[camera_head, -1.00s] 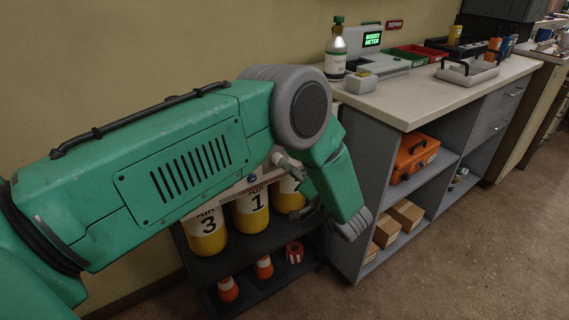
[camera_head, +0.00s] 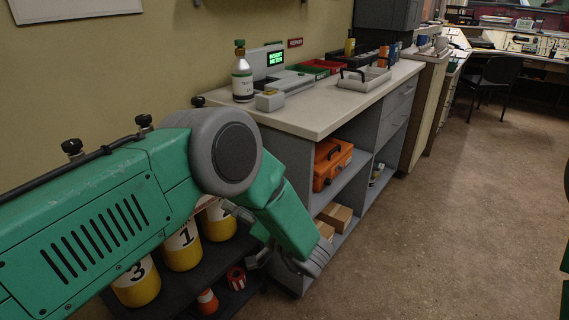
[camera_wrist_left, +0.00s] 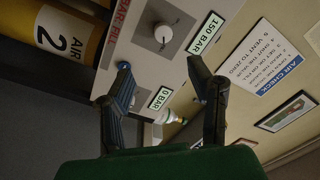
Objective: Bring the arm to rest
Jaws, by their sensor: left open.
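My left arm, green with grey joints, comes in from the left in the head view and bends down at its elbow in front of the rack. My left gripper (camera_head: 258,258) is partly hidden beside the forearm's lower end. In the left wrist view its two dark fingers (camera_wrist_left: 158,64) stand apart with nothing between them. Beyond them are a panel with a round knob (camera_wrist_left: 163,34), a 150 BAR display (camera_wrist_left: 206,33) and a 0 BAR display (camera_wrist_left: 159,98). I see no contact with them. My right gripper is not in view.
Open floor (camera_head: 450,210) lies to the right.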

